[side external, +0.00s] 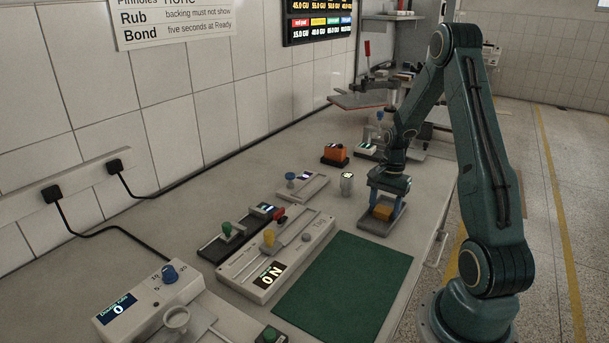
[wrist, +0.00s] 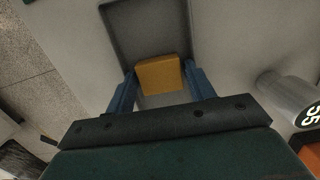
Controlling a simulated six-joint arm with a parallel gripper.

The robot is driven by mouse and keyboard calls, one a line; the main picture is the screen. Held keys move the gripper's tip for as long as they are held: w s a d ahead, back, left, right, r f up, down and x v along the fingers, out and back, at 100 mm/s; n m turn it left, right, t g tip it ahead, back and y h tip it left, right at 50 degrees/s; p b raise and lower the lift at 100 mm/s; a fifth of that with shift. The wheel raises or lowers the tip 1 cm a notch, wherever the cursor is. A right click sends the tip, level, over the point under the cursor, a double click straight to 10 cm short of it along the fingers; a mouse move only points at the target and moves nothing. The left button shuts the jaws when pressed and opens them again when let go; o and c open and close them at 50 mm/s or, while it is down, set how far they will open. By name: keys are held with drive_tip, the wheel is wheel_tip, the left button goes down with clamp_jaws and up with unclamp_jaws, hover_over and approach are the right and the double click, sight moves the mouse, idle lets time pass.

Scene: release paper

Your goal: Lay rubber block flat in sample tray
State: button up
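The rubber block (side external: 383,211) is yellow-orange. In the side view it is at the grey sample tray (side external: 370,226), low under my gripper (side external: 388,200). In the wrist view the block (wrist: 160,75) is between the blue fingertips of my gripper (wrist: 160,72), over the near part of the tray (wrist: 143,8). The fingers lie close along both sides of the block. I cannot tell whether they grip it or stand just clear. The block looks level, but its contact with the tray floor is hidden.
A metal cylinder (side external: 347,184) stands left of the tray and shows in the wrist view (wrist: 288,98). An orange-and-black block (side external: 335,154) is behind it. A green mat (side external: 345,290) and a grey slider device (side external: 290,255) lie nearer. The bench edge is close on the right.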

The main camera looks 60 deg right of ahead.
drive_tip(key=shift+r, duration=0.2)
wheel_tip(320, 180, up, 12)
drive_tip(key=d, duration=0.1)
drive_tip(key=shift+d, duration=0.2)
idle(0.6)
idle(0.5)
